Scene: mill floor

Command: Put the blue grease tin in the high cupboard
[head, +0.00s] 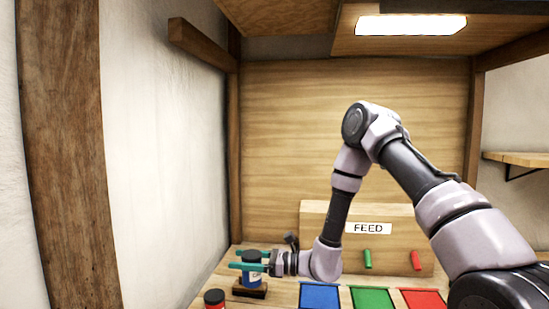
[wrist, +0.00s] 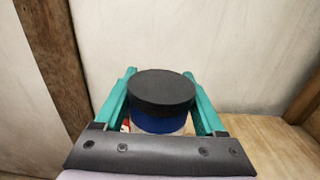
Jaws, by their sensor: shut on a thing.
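The blue grease tin (head: 252,273) has a black lid and a pale label. In the head view it stands upright at the left of the bench, over a small dark wooden block. I cannot tell whether it touches the block. My gripper (head: 250,260) reaches it from the right and is shut on it, with teal fingers on either side. In the wrist view the tin's black lid and blue body (wrist: 160,124) sit between the two teal fingers (wrist: 162,105). The high cupboard is not clearly seen; wooden panels (head: 285,18) show overhead.
A red tin (head: 214,299) with a black lid stands close by at the front left. Blue (head: 320,296), green (head: 372,298) and red (head: 422,299) panels lie on the bench, before a box marked FEED (head: 312,222). A wooden beam end (head: 200,44) juts out above left.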

